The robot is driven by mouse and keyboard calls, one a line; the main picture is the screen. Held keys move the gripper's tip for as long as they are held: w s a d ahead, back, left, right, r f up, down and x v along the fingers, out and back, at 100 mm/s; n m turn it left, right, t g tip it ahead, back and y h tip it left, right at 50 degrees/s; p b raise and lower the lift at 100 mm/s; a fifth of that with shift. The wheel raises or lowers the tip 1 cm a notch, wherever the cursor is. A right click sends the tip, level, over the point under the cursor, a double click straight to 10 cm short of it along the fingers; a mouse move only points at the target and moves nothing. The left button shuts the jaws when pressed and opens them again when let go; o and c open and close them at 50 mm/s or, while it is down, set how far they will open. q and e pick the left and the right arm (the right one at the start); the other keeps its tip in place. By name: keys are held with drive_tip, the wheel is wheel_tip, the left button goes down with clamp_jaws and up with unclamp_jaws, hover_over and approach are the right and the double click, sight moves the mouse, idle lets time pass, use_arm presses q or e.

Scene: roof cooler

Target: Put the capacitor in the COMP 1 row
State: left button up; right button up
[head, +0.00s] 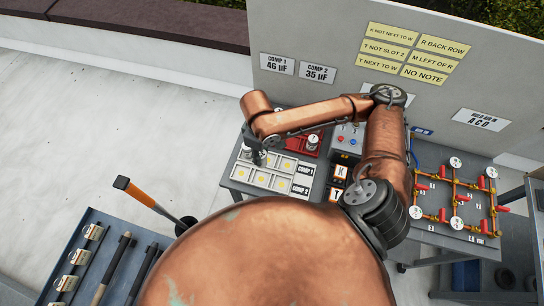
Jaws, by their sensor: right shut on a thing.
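My right gripper (258,158) is small in view, over the left end of the pale tray (279,187) with yellow-dotted slots. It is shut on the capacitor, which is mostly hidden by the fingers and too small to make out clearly. The COMP 1 label (305,169) is at the right end of the tray's upper row, and the COMP 2 label (301,189) at the end of the lower row. I cannot tell whether the capacitor touches the tray. My left gripper is out of view.
A red tray (300,147) with a round white-topped part (312,140) lies behind. A control box (348,138) and a pipe board with gauges and red handles (455,195) stand to the right. The back panel (300,35) carries signs, including COMP 1 46 µF. My arm hides much of the bench.

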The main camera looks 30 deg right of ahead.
drive_tip(key=s+d+r+n+p, duration=0.25)
drive_tip(key=s+n+p, duration=0.75)
drive_tip(key=n, duration=0.6)
drive_tip(key=shift+w+d+f+p, duration=0.15)
drive_tip(key=shift+w+d+f, duration=0.3)
drive_tip(key=shift+w+f, duration=1.85)
drive_tip(key=shift+w+d+f+p, duration=0.2)
drive_tip(key=shift+w+d+f, duration=0.25)
drive_tip(key=shift+w+f, duration=1.85)
drive_tip(key=shift+w+d+f+p, duration=0.15)
drive_tip(key=shift+w+d+f, duration=0.3)
drive_tip(key=shift+w+f, duration=1.85)
drive_tip(key=shift+w+r, duration=0.25)
drive_tip(key=shift+w, duration=0.1)
drive_tip(key=o, duration=1.2)
